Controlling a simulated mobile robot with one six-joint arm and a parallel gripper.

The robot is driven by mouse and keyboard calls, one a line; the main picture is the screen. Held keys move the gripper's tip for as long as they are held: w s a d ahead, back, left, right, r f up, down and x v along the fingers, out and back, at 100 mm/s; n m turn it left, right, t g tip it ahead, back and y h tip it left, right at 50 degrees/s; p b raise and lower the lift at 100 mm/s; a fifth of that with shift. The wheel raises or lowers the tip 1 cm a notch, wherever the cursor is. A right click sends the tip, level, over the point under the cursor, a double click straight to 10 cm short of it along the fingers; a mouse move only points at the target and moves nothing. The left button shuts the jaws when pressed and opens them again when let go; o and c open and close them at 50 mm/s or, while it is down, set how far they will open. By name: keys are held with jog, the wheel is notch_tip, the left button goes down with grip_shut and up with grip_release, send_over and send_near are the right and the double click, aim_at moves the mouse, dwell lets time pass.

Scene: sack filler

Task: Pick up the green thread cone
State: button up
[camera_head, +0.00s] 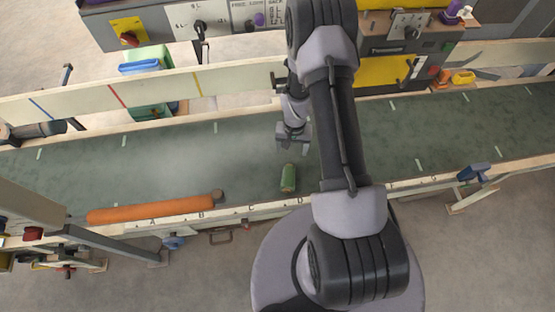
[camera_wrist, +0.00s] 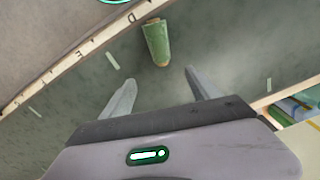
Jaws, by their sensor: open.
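The green thread cone (camera_head: 288,178) lies on the dark green conveyor belt (camera_head: 240,160), near the belt's front rail and below my gripper in the head view. In the wrist view the cone (camera_wrist: 157,42) shows just beyond my fingertips, a little above the gap between them, with a brownish end toward me. My gripper (camera_head: 293,140) is open and empty, apart from the cone. Its two fingers (camera_wrist: 160,82) show spread in the wrist view. Nothing hides the cone in either view.
A long orange roll (camera_head: 150,211) lies along the belt's front edge at the left. The front rail (camera_head: 265,210) carries letters. Control panels (camera_head: 215,20) stand behind the back rail. A green bin (camera_head: 150,85) stands behind the rail at the left. The belt around the cone is clear.

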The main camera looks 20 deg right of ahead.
jog(key=b, duration=0.4)
send_near(289, 169)
jog(key=f, duration=0.5)
jog(key=shift+s+d+f, duration=0.1)
jog(key=shift+s+f, duration=0.1)
jog(key=shift+s, duration=0.1)
jog(key=f+b, duration=0.1)
jog(key=f, duration=0.1)
jog(key=f+b, duration=0.2)
jog(key=f, duration=0.1)
jog(key=shift+w+f, duration=0.3)
jog(key=shift+f, duration=0.05)
jog(key=shift+r, duration=0.2)
